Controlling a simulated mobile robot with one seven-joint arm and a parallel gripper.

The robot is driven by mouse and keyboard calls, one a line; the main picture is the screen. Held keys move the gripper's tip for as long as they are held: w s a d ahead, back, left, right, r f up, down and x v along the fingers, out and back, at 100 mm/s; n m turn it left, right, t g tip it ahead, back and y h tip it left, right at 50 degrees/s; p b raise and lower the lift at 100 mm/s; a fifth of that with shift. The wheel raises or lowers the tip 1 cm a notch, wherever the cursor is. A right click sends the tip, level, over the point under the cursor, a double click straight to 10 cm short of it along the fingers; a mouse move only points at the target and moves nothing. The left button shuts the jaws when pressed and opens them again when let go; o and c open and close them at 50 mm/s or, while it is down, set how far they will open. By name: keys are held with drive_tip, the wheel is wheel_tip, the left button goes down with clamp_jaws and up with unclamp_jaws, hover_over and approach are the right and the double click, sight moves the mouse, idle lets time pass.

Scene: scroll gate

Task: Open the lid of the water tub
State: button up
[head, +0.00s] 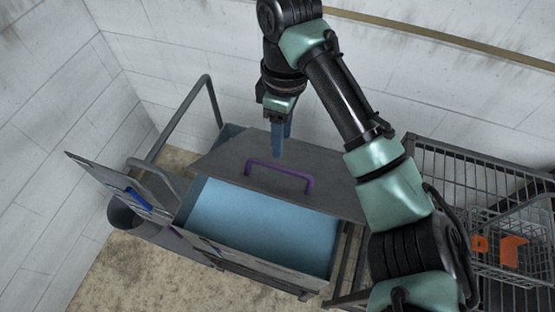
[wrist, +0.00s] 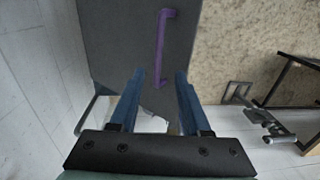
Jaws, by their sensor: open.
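The water tub (head: 255,221) has a light blue inside, and its front part is uncovered in the head view. Its dark grey lid (head: 225,158) lies across the back part; I cannot tell how far it is tilted. A purple bar handle (head: 280,176) sits near the lid's front edge. The lid (wrist: 125,45) and handle (wrist: 163,45) also show in the wrist view. My gripper (head: 279,148) points down over the lid, behind the handle. In the wrist view, its two blue fingers (wrist: 159,78) are apart with nothing between them, and the handle lies beyond their tips.
A wire cart (head: 470,165) with an orange-marked basket (head: 505,248) stands at the right. A grey panel (head: 115,185) and a round grey bin (head: 128,214) are at the left, by a bent rail (head: 180,115). White walls close off the back and left. Bare floor (head: 120,275) lies at the front left.

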sight(280, 167)
drive_tip(key=f, duration=0.3)
drive_tip(key=f+b, duration=0.1)
drive_tip(key=f, duration=0.4)
drive_tip(key=shift+s+a+f, duration=0.1)
drive_tip(key=shift+s+f, duration=0.2)
drive_tip(key=shift+f, duration=0.05)
clamp_jaws()
idle(0.9)
